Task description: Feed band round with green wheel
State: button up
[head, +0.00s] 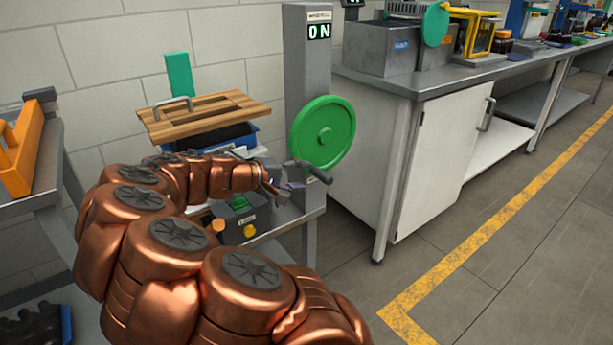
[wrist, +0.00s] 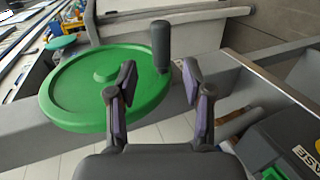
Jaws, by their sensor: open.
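The green wheel (head: 322,132) is mounted on the side of a grey column (head: 306,60) whose display reads ON. Its dark crank handle (head: 314,172) sticks out near the lower rim. In the wrist view the wheel (wrist: 85,92) fills the left side, and the handle (wrist: 161,45) stands upright at its right rim. My gripper (wrist: 160,85) is open, and the handle shows between and beyond its fingertips. I cannot tell whether a finger touches it. In the head view my gripper (head: 280,185) is beside the handle. I cannot make out the band.
A wooden board with a metal handle (head: 205,115) sits left of the column over a blue bin. A dark box with a label (head: 240,215) is below my gripper. A long bench (head: 420,80) with grey bins stands right; the floor before it is clear.

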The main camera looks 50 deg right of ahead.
jog(key=v, duration=0.9)
jog(key=shift+s, duration=0.1)
